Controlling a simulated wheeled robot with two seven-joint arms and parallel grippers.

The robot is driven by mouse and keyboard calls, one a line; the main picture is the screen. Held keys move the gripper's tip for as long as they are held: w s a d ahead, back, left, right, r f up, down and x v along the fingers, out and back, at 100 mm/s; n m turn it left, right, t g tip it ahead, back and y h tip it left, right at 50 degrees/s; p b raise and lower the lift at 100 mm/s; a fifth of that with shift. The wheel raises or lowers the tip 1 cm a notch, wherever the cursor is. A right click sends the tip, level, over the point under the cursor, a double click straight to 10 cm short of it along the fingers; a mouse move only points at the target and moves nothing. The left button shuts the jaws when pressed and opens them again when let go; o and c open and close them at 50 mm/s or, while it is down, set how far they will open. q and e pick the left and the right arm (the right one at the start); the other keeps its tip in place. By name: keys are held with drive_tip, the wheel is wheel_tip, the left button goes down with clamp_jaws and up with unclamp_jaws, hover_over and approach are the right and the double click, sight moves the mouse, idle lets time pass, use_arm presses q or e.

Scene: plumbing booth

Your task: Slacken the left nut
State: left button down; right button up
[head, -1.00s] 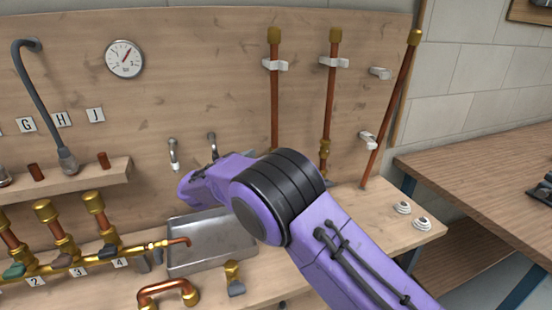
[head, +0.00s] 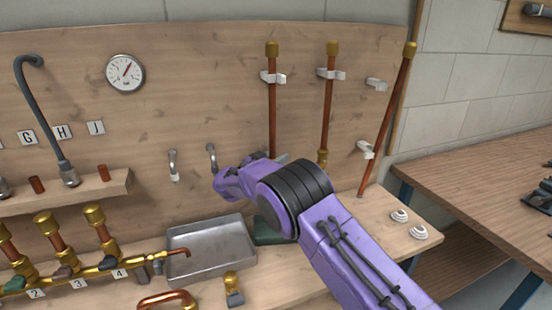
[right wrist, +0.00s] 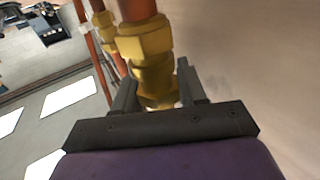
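Two upright copper pipes stand on the back board in the head view, the left pipe (head: 272,110) and the middle pipe (head: 328,105). A brass nut (head: 322,157) shows low on the middle pipe. My right arm hides the lower left pipe. In the right wrist view, a brass fitting with hex nuts (right wrist: 145,48) on a copper pipe lies between the fingers of my right gripper (right wrist: 155,82). The fingers stand apart at its sides; firm contact does not show. Another pipe with a brass nut (right wrist: 103,22) is behind it. My left gripper is out of view.
A leaning copper pipe (head: 387,120) is at the right of the board. A metal tray (head: 200,258), a brass manifold (head: 80,272) and loose fittings fill the bench's left and front. Two white round pieces (head: 410,224) lie at its right. A side table (head: 480,180) stands beyond.

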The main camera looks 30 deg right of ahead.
drive_tip(key=c, duration=0.3)
